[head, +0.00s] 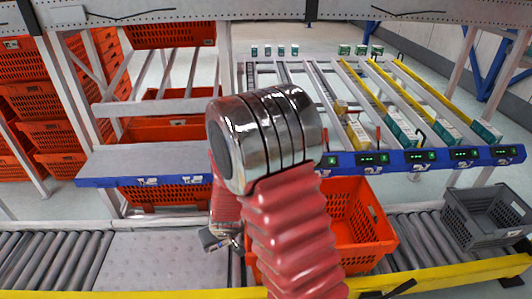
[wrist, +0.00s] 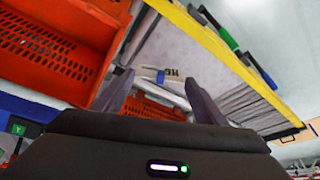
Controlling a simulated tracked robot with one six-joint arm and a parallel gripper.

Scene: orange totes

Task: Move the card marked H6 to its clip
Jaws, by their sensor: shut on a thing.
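My gripper (wrist: 160,80) has its two dark fingers on either side of a small pale card (wrist: 172,72), which spans the gap between the fingertips. Dark lettering that looks like an H and a second character shows on the card, with a blue patch beside it. The full marking is too small to read surely. In the head view my gripper (head: 220,240) hangs low beside my red arm, above the conveyor; its fingers and the card cannot be made out there. I cannot tell which clip belongs to the card.
An orange tote (head: 376,247) stands on the conveyor, partly behind my arm. A grey tote (head: 490,220) stands at the right. A blue shelf rail (head: 430,158) with small lit displays runs behind. In the wrist view an orange tote (wrist: 45,50) is close at left and a yellow rail (wrist: 215,45) at right.

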